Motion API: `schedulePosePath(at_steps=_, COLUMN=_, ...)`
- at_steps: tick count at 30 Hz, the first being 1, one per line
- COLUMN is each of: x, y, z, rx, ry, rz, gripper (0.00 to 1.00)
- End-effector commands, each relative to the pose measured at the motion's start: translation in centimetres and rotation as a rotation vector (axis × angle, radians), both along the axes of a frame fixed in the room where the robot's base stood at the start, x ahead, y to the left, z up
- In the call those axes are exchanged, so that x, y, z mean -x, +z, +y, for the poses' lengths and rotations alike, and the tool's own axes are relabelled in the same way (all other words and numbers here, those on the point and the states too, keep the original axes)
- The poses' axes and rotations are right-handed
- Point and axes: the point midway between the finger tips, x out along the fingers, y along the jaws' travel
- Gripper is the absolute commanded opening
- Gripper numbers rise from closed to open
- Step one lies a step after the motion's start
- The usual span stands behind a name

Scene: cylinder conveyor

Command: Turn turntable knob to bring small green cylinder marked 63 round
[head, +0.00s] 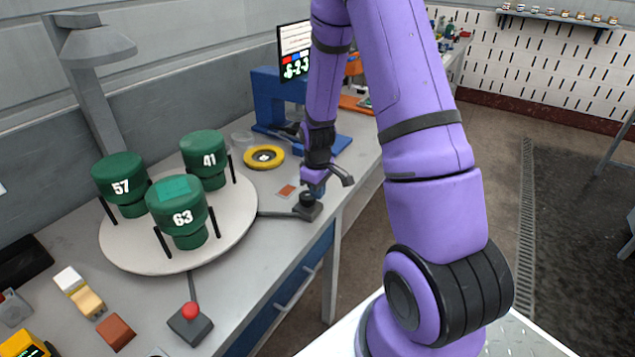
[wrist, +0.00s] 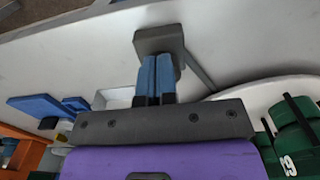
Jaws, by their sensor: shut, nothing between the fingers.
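The small green cylinder marked 63 (head: 183,219) stands upright at the front of the white round turntable (head: 130,259), between dark posts. It shows partly in the wrist view (wrist: 291,160) at the right edge. Green cylinders marked 57 (head: 121,180) and 41 (head: 206,158) share the disc. A dark knob on a block (head: 308,208) sits near the table's front edge, with a bar running toward the turntable. My gripper (head: 315,190) is shut and empty, pointing down at this knob. In the wrist view its blue fingertips (wrist: 157,68) overlap the block (wrist: 160,40); contact is unclear.
A red-topped control (head: 190,318) on a dark box stands at the front, also linked to the turntable. Small blocks (head: 116,332) lie at the front left.

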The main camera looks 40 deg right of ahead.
Motion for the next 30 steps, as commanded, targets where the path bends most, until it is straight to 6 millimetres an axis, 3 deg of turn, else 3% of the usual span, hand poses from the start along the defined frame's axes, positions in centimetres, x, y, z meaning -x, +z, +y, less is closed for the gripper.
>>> schedulePosePath(at_steps=12, x=0.1, y=-2.5, z=0.0, rx=-0.001, ry=-0.001, rz=0.004, gripper=0.00)
schedulePosePath(at_steps=30, x=0.1, y=-2.6, z=0.1, rx=-0.003, ry=-0.002, rz=0.007, gripper=0.00)
